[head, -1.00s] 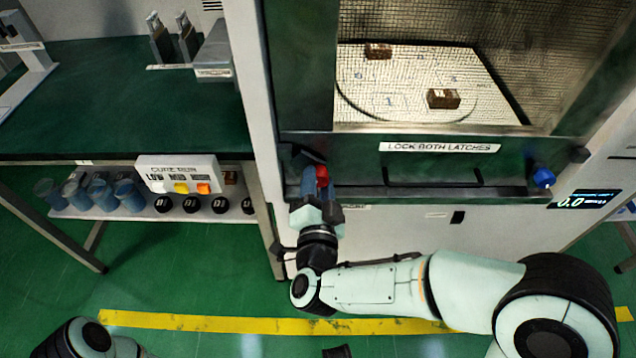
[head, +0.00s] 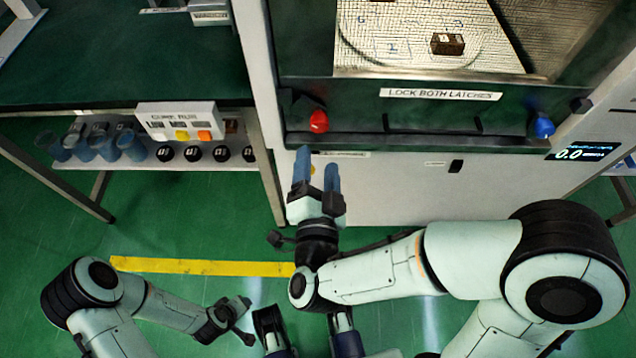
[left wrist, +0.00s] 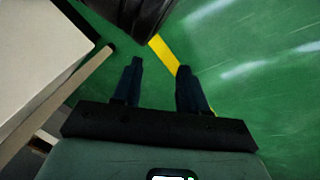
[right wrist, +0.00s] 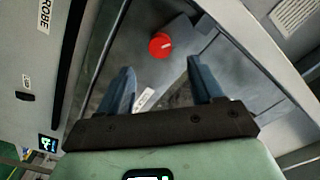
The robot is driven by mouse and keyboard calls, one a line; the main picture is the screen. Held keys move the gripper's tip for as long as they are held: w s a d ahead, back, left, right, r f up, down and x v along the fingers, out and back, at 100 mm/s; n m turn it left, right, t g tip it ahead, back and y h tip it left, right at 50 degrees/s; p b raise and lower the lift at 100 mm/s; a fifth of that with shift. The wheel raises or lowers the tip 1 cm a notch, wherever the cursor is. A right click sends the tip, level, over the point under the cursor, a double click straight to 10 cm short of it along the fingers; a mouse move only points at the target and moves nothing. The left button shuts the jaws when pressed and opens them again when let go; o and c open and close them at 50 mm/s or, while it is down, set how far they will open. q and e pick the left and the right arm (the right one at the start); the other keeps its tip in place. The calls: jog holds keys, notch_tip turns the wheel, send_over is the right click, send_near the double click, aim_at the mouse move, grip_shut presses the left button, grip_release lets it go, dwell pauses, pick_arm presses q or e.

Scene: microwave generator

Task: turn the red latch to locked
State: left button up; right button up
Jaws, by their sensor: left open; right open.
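The red latch (head: 318,121) is a round knob at the lower left of the microwave door's frame. The right wrist view shows the red latch (right wrist: 160,45) face-on, with a thin pale mark across it; I cannot tell whether it is locked. My right gripper (head: 316,162) is open and empty just below the latch, pointing at it and not touching it. In the right wrist view the latch lies beyond the fingertips. My left gripper (head: 243,318) is low over the floor, far from the latch; its open fingers (left wrist: 157,65) are empty.
A blue latch (head: 541,127) is at the door's lower right. A label (head: 440,94) reads "LOCK BOTH LATCHES". A display (head: 582,153) shows 0.0. Left are a green bench (head: 120,75), blue cups (head: 105,145) and a button box (head: 180,120). The floor in front is clear.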

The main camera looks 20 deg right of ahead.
pick_arm(q)
jog(key=s+a+f+g+b, duration=0.1)
jog(key=s+f+g+b, duration=0.3)
jog(key=s+f, duration=0.4)
jog(key=shift+s+a+f+n+b, duration=0.15)
jog(key=shift+s+a+n+b, duration=0.2)
jog(key=shift+s+b, duration=0.85)
pick_arm(e)
jog(key=shift+p+v, duration=0.45)
jog(key=shift+v, duration=1.85)
pick_arm(q)
jog(key=shift+s+d, duration=0.1)
jog(key=shift+s, duration=0.3)
